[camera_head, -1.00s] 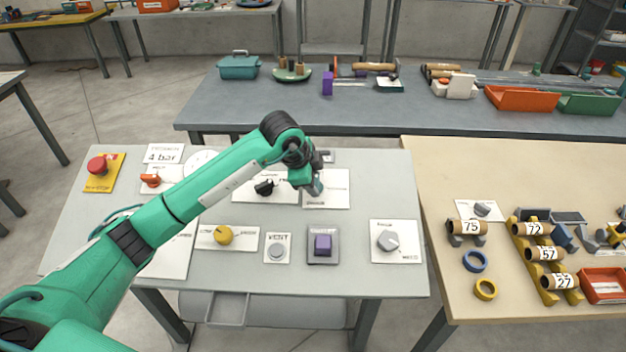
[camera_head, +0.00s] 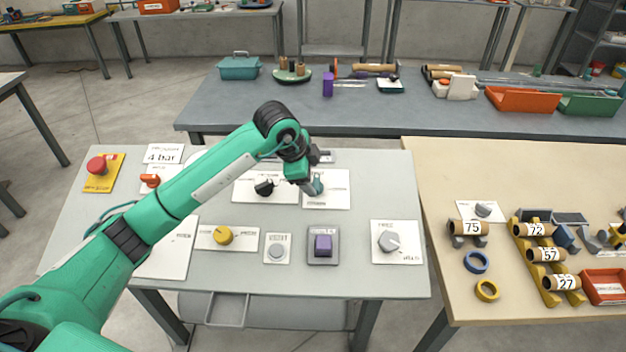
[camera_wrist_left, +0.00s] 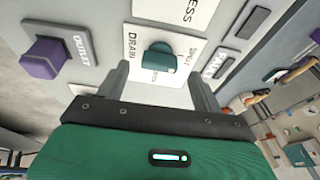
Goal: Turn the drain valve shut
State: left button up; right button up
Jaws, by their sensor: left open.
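The drain valve is a teal knob (camera_wrist_left: 158,58) on a white plate (camera_wrist_left: 190,28) lettered DRAIN and SHUT in the left wrist view. In the head view its plate (camera_head: 340,190) lies near the back right of the grey panel table, and part of the teal knob (camera_head: 318,183) shows beside my gripper. My left gripper (camera_wrist_left: 160,72) is open, with one finger on each side of the knob. It holds nothing, and I cannot tell whether the fingers touch the knob. In the head view the left gripper (camera_head: 309,187) is over the plate, pointing down. My right gripper is not in view.
A purple outlet knob (camera_head: 323,244), a black knob (camera_head: 264,188), a yellow knob (camera_head: 222,235) and a grey knob (camera_head: 389,241) stand on the same grey table (camera_head: 385,175). A red button (camera_head: 97,166) is at far left. A beige table (camera_head: 430,180) adjoins on the right.

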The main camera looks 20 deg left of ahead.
pick_arm(q)
jog(key=b+v, duration=0.2)
jog(key=v, duration=0.9)
jog(key=shift+a, duration=0.15)
